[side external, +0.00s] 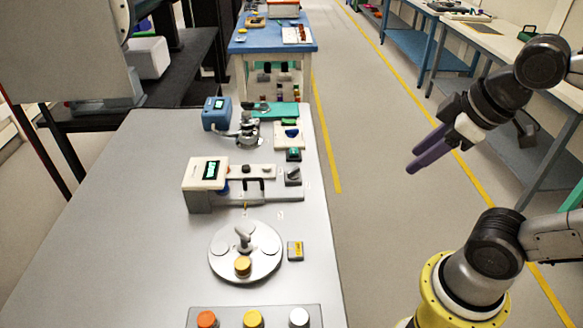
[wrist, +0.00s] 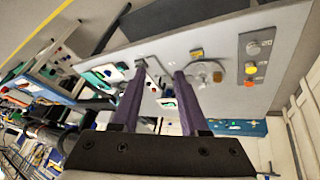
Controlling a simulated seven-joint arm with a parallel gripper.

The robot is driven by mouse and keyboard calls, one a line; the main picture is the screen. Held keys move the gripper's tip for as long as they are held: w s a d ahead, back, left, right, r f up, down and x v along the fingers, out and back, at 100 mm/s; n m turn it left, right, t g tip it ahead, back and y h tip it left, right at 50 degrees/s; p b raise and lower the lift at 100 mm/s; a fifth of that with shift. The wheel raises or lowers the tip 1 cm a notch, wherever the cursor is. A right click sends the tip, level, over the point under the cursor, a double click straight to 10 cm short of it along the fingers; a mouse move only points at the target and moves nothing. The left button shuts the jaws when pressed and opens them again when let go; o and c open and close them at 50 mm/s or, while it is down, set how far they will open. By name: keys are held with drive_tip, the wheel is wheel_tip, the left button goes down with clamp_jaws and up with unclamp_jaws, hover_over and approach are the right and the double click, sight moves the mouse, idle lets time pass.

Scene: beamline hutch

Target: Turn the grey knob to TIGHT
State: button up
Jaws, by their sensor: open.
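A light grey knob (side external: 299,317) stands at the right end of a grey panel (side external: 276,320) at the near edge of the bench. An orange knob (side external: 207,319) and a yellow knob (side external: 253,318) stand left of it. The grey knob also shows at the upper right of the wrist view (wrist: 253,47). No TIGHT marking is readable, so its setting cannot be told. My gripper (side external: 411,162) is open and empty, with purple fingers. It hangs over the aisle to the right of the bench, well away from the knob. Its fingers fill the middle of the wrist view (wrist: 160,70).
A round silver plate (side external: 222,262) with an upright handle and a yellow cap lies behind the panel. A small yellow-grey box (side external: 295,250) is beside it. A cream display unit (side external: 207,173) and a blue box (side external: 216,113) stand farther back. The bench's right strip is mostly clear.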

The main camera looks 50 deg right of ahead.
drive_tip(key=w+d+r+n+h, duration=0.1)
drive_tip(key=w+d+r+n, duration=0.1)
drive_tip(key=w+r+n, duration=0.45)
drive_tip(key=n+g+h, duration=0.3)
drive_tip(key=n+g, duration=0.1)
drive_tip(key=n, duration=0.4)
hover_over(293, 170)
drive_tip(key=s+a, duration=0.3)
drive_tip(key=a, duration=0.1)
wheel_tip(293, 170, down, 8)
drive_tip(key=w+a+f+g, duration=0.2)
drive_tip(key=w+f, duration=0.1)
drive_tip(key=f, duration=0.7)
drive_tip(key=x, duration=1.2)
drive_tip(key=shift+w+d+f, duration=0.15)
drive_tip(key=shift+d+f, duration=0.05)
drive_tip(key=shift+d, duration=0.2)
clamp_jaws()
